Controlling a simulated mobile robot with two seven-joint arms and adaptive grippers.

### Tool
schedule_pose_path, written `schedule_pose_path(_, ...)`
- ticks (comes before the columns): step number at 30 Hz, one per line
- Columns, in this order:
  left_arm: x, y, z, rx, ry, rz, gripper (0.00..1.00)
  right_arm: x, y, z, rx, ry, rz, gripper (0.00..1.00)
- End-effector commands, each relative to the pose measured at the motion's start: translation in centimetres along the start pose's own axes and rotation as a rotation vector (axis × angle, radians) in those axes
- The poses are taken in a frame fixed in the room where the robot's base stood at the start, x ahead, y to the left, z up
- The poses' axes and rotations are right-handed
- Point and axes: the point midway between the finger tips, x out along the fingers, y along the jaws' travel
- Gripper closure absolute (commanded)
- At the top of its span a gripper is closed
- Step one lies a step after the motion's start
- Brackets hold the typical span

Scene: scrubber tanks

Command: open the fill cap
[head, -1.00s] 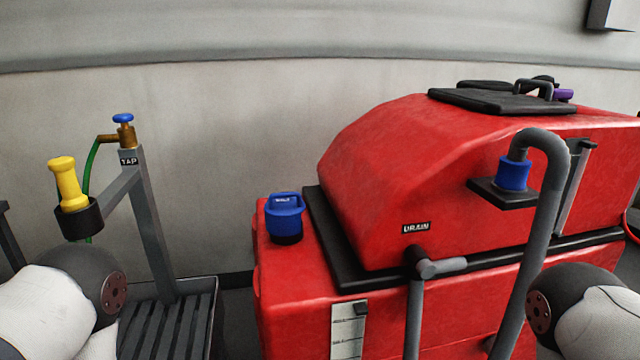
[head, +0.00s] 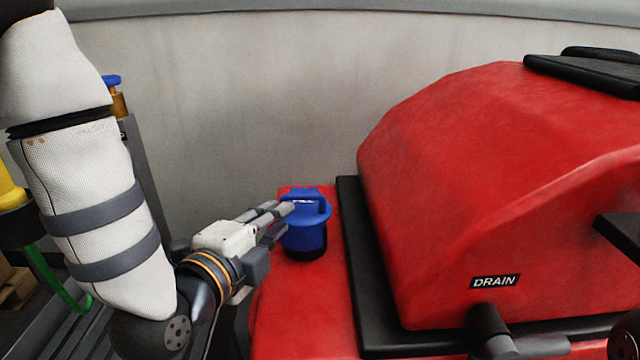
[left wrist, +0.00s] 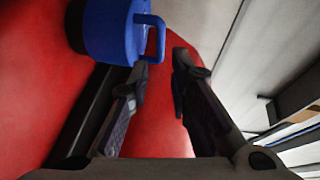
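The blue fill cap (head: 306,222) sits on a black neck on the red tank's top, left of the tank's sloped hood. It looks shut, with a loop handle on its lid. My left gripper (head: 284,220) is right beside the cap's left side in the head view. In the left wrist view the fill cap (left wrist: 112,30) is at the upper left. The fingers (left wrist: 155,85) of the left gripper are spread with a gap, and the cap's handle (left wrist: 155,38) is just beyond the left finger. Nothing shows between the fingers.
The red hood (head: 460,170) rises to the right, with a black seam at its base. A tap stand with a blue knob (head: 112,80) is partly hidden behind my left arm.

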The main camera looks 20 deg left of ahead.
Motion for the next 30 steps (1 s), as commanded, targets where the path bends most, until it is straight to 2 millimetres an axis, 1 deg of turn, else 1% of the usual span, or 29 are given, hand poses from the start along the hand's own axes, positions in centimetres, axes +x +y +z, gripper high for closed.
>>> schedule_pose_path(2, 0.8, 0.3, 0.1, -0.001, -0.001, 0.001, 0.81, 0.5, 0.0, 0.4, 0.0, -0.016, 0.0, 0.6)
schedule_pose_path(4, 2.1, 0.6, 0.1, -0.003, -0.002, 0.003, 0.81, 1.3, 0.0, 0.7, -0.001, -0.035, 0.001, 0.6)
schedule_pose_path(9, 6.7, 1.1, 0.2, -0.006, -0.003, 0.008, 0.81, 3.8, 0.1, 1.7, -0.002, -0.09, 0.004, 0.6)
schedule_pose_path(12, 9.0, 1.1, 0.2, -0.006, -0.003, 0.009, 0.81, 5.0, 0.1, 2.1, -0.003, -0.115, 0.006, 0.6)
schedule_pose_path(15, 10.7, 0.9, 0.1, -0.004, -0.002, 0.008, 0.81, 5.8, 0.1, 2.4, -0.004, -0.131, 0.007, 0.6)
schedule_pose_path(18, 11.7, 0.6, 0.1, -0.002, -0.002, 0.006, 0.81, 6.3, 0.2, 2.5, -0.005, -0.139, 0.007, 0.6)
schedule_pose_path(20, 12.0, 0.4, 0.1, -0.002, -0.002, 0.005, 0.81, 6.3, 0.2, 2.5, -0.005, -0.141, 0.007, 0.6)
schedule_pose_path(27, 12.0, 0.1, 0.0, -0.002, -0.001, 0.003, 0.81, 6.2, 0.2, 2.5, -0.005, -0.139, 0.007, 0.6)
schedule_pose_path(30, 12.0, 0.1, 0.1, -0.002, -0.001, 0.003, 1.0, 6.2, 0.2, 2.5, -0.005, -0.138, 0.007, 0.6)
